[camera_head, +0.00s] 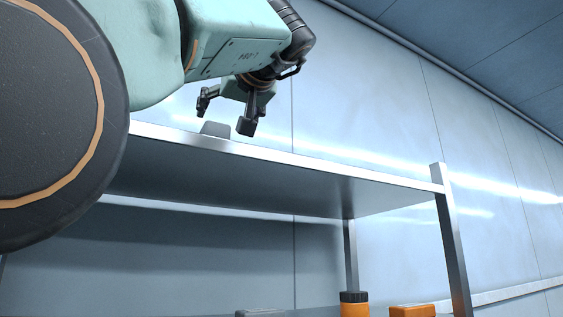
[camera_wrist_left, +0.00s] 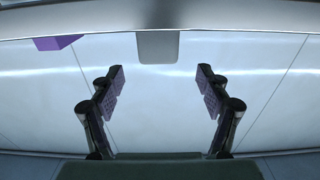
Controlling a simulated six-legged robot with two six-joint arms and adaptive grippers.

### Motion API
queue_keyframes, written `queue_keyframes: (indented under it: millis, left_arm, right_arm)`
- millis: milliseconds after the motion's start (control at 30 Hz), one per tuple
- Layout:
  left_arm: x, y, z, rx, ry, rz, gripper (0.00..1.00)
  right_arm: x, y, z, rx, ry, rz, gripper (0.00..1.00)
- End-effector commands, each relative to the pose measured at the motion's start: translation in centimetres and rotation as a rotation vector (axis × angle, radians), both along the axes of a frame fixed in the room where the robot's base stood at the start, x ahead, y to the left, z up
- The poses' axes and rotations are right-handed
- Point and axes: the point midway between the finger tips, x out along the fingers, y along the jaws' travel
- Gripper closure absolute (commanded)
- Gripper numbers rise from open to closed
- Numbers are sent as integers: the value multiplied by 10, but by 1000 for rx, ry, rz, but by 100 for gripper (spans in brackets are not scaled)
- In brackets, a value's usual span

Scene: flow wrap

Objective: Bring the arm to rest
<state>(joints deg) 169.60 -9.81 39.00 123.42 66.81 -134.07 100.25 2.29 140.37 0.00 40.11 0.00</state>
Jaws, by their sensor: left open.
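My left arm comes in from the upper left in the head view. My left gripper (camera_head: 224,113) is open, with its fingers pointing down above the metal upper shelf (camera_head: 400,179). A small grey block-like thing (camera_head: 215,129) shows at the shelf's edge, just below the gripper. In the left wrist view my left gripper (camera_wrist_left: 160,85) has its two fingers wide apart with nothing between them. The grey thing (camera_wrist_left: 158,46) shows there ahead of the fingers, at the shelf edge. My right gripper is not in view.
Below the shelf stand an orange container with a black lid (camera_head: 354,303), an orange box (camera_head: 412,310) and a grey item (camera_head: 261,312). A metal post (camera_head: 452,240) holds the shelf's right end. A purple piece (camera_wrist_left: 57,42) shows at upper left in the wrist view.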

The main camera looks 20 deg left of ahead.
Motion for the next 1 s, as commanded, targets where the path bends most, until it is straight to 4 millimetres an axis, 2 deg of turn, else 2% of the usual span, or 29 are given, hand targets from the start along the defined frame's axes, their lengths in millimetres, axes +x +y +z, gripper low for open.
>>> queue_keyframes:
  millis: [633, 1000]
  left_arm:
    - [1, 2, 1, -1, 1, 1, 24]
    - [29, 35, 4, -1, 2, 3, 24]
  right_arm:
    - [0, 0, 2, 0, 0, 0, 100]
    - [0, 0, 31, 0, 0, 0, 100]
